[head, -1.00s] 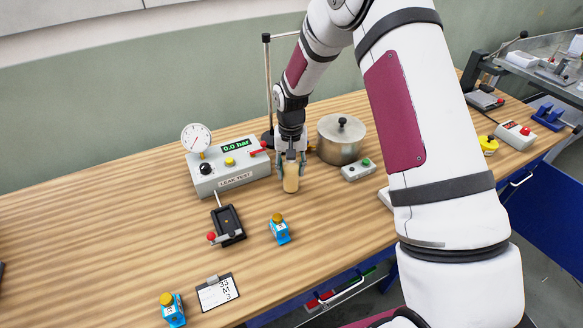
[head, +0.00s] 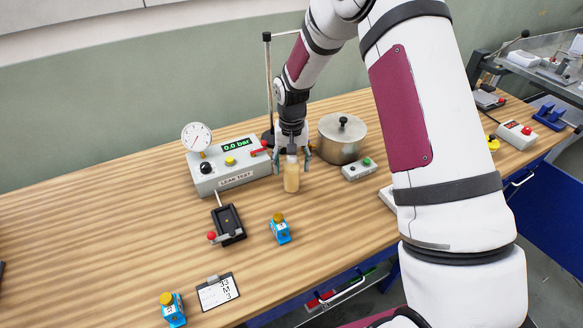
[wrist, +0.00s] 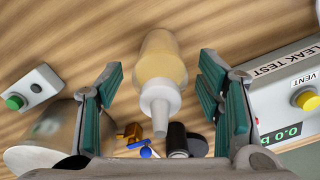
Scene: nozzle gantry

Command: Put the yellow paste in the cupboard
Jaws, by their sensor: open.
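The yellow paste is a bottle (head: 291,180) of pale yellow stuff with a white nozzle cap. It stands upright on the wooden bench, just right of the leak-test box. My gripper (head: 292,161) is open just above it, with the fingers on either side of the cap. In the wrist view the bottle (wrist: 163,62) lies between the spread fingers, with a gap on both sides. I cannot make out a cupboard in these views.
The grey leak-test box (head: 233,170) stands close left of the bottle. A lidded metal pot (head: 341,143) and a small button box (head: 359,170) stand close right. A black lever fixture (head: 228,224), blue bottles (head: 280,230) and a clipboard (head: 218,292) lie nearer the front.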

